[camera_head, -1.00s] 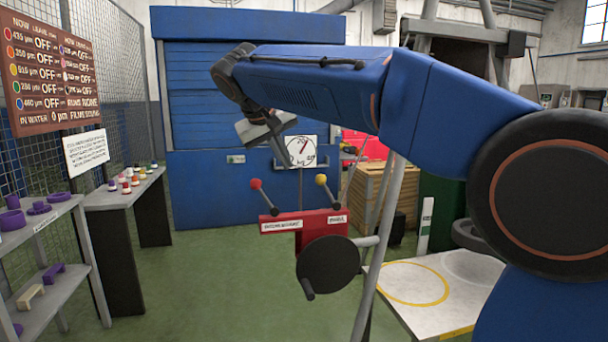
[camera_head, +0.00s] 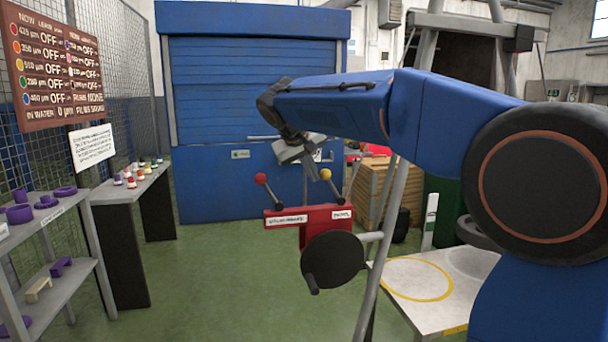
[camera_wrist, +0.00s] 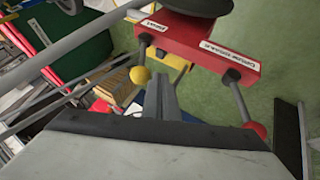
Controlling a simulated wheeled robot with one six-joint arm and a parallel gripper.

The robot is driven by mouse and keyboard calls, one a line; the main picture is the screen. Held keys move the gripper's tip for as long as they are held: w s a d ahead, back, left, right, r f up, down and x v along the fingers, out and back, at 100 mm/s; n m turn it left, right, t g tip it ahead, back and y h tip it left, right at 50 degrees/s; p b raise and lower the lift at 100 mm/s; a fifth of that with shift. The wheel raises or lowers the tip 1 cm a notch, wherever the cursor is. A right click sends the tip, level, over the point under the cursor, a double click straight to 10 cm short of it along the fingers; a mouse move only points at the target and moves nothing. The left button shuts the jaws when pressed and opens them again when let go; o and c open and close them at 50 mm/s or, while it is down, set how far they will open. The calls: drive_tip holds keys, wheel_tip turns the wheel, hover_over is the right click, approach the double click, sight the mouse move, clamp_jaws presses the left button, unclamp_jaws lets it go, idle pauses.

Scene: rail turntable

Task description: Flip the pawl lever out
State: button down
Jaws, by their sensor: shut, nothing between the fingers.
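The yellow-balled lever (camera_head: 325,174) stands up from the right end of a red box (camera_head: 312,216), over a short label that looks like "PAWL". It also shows in the wrist view (camera_wrist: 140,74). A red-balled lever (camera_head: 261,178) leans left at the box's other end, over a longer label; it also shows in the wrist view (camera_wrist: 257,130). My gripper (camera_head: 305,192) is shut and empty, fingers down between the two levers, nearer the yellow one. In the wrist view the fingers (camera_wrist: 163,88) are just right of the yellow ball; I cannot tell whether they touch.
A dark disc with a handle (camera_head: 333,260) is on the box's front. A white table with a yellow ring (camera_head: 418,280) stands right. Shelves with purple parts (camera_head: 45,215) and a bench with small bottles (camera_head: 135,180) stand left. A white dial (camera_head: 318,156) is partly hidden behind my gripper.

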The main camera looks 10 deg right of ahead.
drive_tip(key=shift+d+r, duration=0.15)
drive_tip(key=shift+d, duration=0.15)
drive_tip(key=shift+d+r+y, duration=0.6)
drive_tip(key=shift+d+y, duration=0.3)
drive_tip(key=d+r+m+y, duration=0.1)
drive_tip(key=d+m+y, duration=0.1)
drive_tip(key=d+y, duration=0.6)
drive_tip(key=shift+d+m, duration=0.4)
drive_tip(key=shift+d, duration=1.6)
drive_tip(key=shift+d, duration=0.1)
drive_tip(key=shift+r, duration=0.15)
drive_tip(key=a+r+v, duration=0.1)
drive_tip(key=a+v, duration=0.1)
drive_tip(key=v, duration=0.9)
drive_tip(key=shift+r, duration=0.4)
